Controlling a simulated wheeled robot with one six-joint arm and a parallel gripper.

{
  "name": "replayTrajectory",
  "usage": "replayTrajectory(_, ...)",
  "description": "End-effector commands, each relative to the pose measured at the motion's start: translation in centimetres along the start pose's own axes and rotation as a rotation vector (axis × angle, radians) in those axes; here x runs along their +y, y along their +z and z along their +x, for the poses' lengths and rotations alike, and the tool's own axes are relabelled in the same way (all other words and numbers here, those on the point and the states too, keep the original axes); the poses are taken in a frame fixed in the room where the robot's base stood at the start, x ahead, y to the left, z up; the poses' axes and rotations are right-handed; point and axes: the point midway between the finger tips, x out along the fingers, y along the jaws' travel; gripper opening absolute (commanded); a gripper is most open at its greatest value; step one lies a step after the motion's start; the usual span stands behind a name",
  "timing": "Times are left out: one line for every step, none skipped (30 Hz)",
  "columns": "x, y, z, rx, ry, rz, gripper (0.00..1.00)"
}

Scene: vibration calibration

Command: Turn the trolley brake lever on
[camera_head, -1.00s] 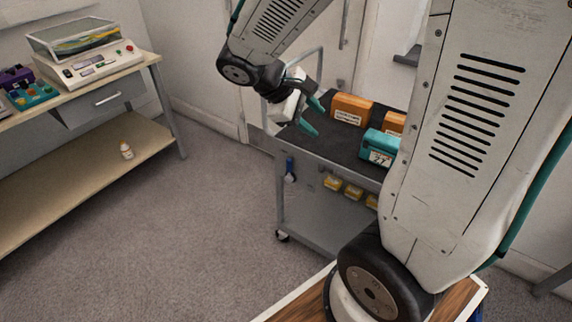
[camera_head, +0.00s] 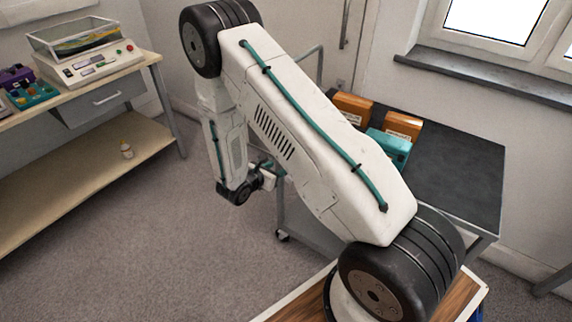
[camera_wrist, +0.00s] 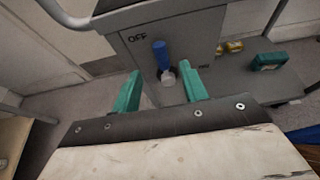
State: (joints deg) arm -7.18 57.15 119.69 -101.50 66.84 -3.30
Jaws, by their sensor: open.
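The brake lever (camera_wrist: 161,52) has a blue handle and a pale round pivot on the grey end panel of the trolley (camera_wrist: 196,32). The handle points up, leaning slightly left, below and right of the "OFF" label; a second label to the right is too small to read. My gripper (camera_wrist: 160,69) is open, its teal fingers on either side of the lever in the wrist view; I cannot tell whether they touch it. In the head view, my gripper (camera_head: 272,172) is low beside the trolley (camera_head: 455,170), and my arm hides the lever.
Orange boxes (camera_head: 352,107) and a teal box (camera_head: 390,147) stand on the trolley top. A workbench (camera_head: 95,150) with instruments stands at the left. Open carpet (camera_head: 120,230) lies between bench and trolley. The trolley's handle rail (camera_wrist: 62,14) is close above.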

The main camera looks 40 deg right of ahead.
Motion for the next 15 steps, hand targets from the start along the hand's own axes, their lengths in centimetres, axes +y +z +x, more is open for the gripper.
replayTrajectory(-0.1, -0.1, 0.6, 0.001, -0.001, -0.003, 0.44)
replayTrajectory(0.0, -0.2, 0.9, 0.001, 0.0, -0.003, 0.44)
replayTrajectory(0.0, -0.1, 1.5, 0.001, -0.001, -0.002, 0.44)
replayTrajectory(-0.1, -0.1, 2.0, 0.001, -0.002, -0.001, 0.44)
replayTrajectory(-0.1, -0.1, 2.5, 0.001, -0.003, -0.001, 0.44)
replayTrajectory(-0.1, -0.1, 3.1, 0.001, -0.002, -0.002, 0.44)
replayTrajectory(-0.1, -0.1, 3.7, 0.001, -0.003, -0.001, 0.44)
replayTrajectory(-0.1, -0.1, 4.2, 0.001, -0.003, -0.001, 0.44)
replayTrajectory(-0.1, -0.1, 4.8, 0.001, -0.002, -0.001, 0.44)
replayTrajectory(-0.1, -0.1, 5.2, 0.001, -0.003, -0.001, 0.44)
replayTrajectory(-0.1, -0.1, 5.6, 0.001, -0.003, -0.001, 0.44)
replayTrajectory(-0.1, -0.1, 6.1, 0.001, -0.001, -0.001, 0.44)
replayTrajectory(-0.1, -0.1, 6.5, 0.001, -0.001, -0.001, 0.44)
replayTrajectory(-0.1, -0.1, 6.7, 0.001, -0.002, -0.001, 0.44)
replayTrajectory(-0.1, -0.1, 7.0, 0.001, -0.002, -0.001, 0.44)
